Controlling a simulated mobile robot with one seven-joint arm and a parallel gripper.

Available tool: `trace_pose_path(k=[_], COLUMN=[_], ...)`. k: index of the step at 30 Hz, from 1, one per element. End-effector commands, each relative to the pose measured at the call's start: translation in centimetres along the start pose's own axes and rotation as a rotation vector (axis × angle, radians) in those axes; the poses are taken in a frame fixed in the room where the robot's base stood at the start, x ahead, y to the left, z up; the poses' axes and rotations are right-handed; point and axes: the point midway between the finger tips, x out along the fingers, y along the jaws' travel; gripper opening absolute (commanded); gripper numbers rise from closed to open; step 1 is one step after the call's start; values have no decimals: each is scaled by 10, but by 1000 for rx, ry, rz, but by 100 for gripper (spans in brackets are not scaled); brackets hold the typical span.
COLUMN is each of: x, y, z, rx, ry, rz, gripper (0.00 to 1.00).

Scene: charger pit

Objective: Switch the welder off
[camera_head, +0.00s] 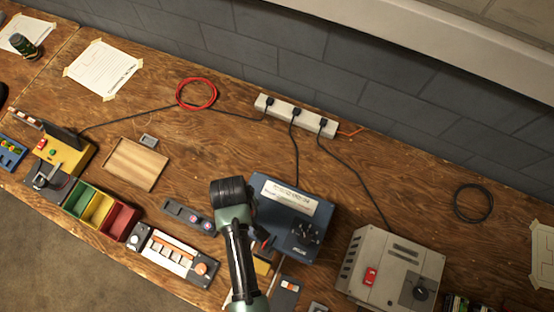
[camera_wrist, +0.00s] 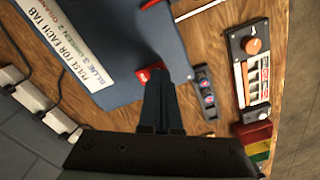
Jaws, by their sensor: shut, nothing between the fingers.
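The blue box (camera_head: 313,244), which looks like the welder, stands on the bench with a white label and a dark dial. It also fills the upper left of the wrist view (camera_wrist: 120,40), where its label mentions a pulse for each tab. A small red switch (camera_wrist: 148,73) shows near its edge. My gripper (camera_wrist: 160,84) is shut and empty, its fingertips right at the red switch and partly covering it. I cannot tell whether they touch it or which way it is set.
A grey box (camera_head: 392,270) with its own red switch and dial stands to the right. A power strip (camera_head: 295,115) with several plugs lies at the wall. A two-button panel (camera_head: 188,217), an orange-knob unit (camera_head: 170,254) and coloured bins (camera_head: 97,210) are left of the arm.

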Motion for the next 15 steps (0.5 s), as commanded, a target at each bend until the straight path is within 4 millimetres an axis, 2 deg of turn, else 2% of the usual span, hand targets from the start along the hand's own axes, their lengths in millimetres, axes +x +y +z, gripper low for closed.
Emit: trace_pose_path(k=[15], x=[8], y=[0], z=[0], rx=[0], ry=[0], rz=[0], gripper=[0])
